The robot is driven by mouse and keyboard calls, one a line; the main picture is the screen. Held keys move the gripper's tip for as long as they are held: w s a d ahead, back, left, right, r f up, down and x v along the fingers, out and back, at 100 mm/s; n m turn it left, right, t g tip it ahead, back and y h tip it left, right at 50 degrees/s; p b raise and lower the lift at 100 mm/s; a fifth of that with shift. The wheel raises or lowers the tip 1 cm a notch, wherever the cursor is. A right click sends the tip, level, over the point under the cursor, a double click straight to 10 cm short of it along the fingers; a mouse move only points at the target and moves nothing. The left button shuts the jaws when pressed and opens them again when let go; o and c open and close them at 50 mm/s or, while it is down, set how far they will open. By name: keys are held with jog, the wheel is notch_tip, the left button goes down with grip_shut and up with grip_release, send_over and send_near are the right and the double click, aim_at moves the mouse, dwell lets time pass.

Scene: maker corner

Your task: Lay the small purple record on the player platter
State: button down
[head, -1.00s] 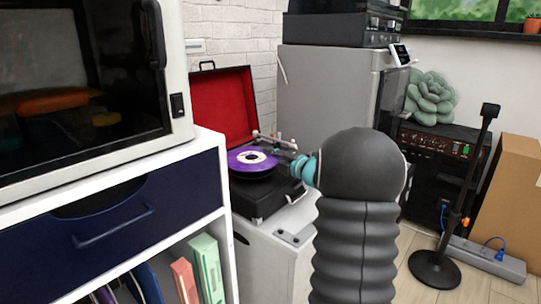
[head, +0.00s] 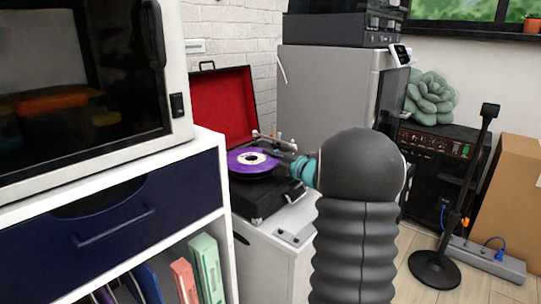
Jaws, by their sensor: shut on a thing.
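The small purple record (head: 240,166) with its white label is at the open record player (head: 262,203), over the dark platter area. It looks about level; whether it touches the platter is too small to tell. My gripper (head: 275,153) reaches in from the right and is shut on the record's right side. My dark arm and teal wrist hide much of the gripper and the player's right side.
The player's red-lined lid (head: 222,105) stands open behind it. The player sits on a white cabinet (head: 270,258). A shelf unit with a navy drawer (head: 120,222) is close on the left, and a grey machine (head: 325,95) stands behind.

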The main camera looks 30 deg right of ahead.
jog(key=shift+f, duration=0.4)
dwell(0.3)
jog(key=c, duration=1.2)
grip_release()
jog(key=shift+c, duration=0.2)
jog(key=shift+f, duration=0.15)
